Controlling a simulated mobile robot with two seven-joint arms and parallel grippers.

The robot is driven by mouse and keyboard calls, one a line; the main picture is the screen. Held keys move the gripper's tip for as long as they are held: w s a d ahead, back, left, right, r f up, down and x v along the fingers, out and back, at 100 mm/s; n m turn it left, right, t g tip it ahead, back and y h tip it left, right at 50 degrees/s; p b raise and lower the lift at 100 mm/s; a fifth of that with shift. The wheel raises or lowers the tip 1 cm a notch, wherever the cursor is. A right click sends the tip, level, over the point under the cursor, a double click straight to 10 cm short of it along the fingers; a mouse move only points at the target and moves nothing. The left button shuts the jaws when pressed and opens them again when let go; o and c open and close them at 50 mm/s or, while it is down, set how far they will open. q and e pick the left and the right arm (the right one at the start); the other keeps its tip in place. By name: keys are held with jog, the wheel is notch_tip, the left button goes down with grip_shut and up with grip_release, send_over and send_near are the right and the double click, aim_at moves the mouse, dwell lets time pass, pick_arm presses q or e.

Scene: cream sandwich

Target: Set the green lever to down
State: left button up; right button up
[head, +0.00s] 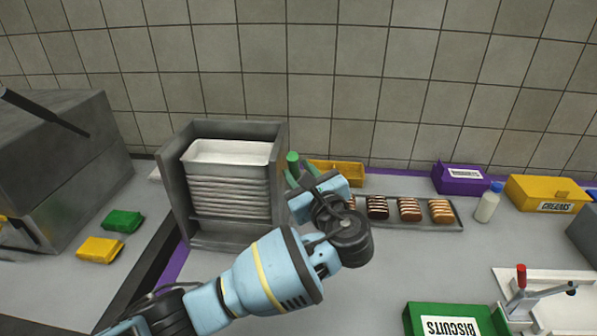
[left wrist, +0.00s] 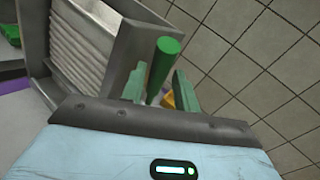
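The green lever (head: 293,160) stands at the right side of the grey tray dispenser (head: 283,140), with its green handle pointing up. In the left wrist view the lever (left wrist: 163,65) is a green cylinder between the two green fingers of my left gripper (left wrist: 160,92). The fingers are apart, with a visible gap on each side of the handle. In the head view my left gripper (head: 304,174) is just in front of and below the lever's top, and it hides the lever's lower part. My right gripper is not in view.
White trays (head: 230,152) are stacked in the dispenser. A tray of biscuits (head: 455,222) lies right of my gripper, with a yellow box (head: 348,172) behind it. A purple box (head: 460,180), a bottle (head: 488,203) and a red-handled press (head: 521,277) stand further right. The tiled wall is close behind.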

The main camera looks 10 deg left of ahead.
pick_arm(q)
jog(key=shift+w+a, duration=0.25)
jog(key=shift+w, duration=0.1)
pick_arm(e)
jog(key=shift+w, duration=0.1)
pick_arm(q)
grip_shut()
jog(key=shift+s, duration=0.1)
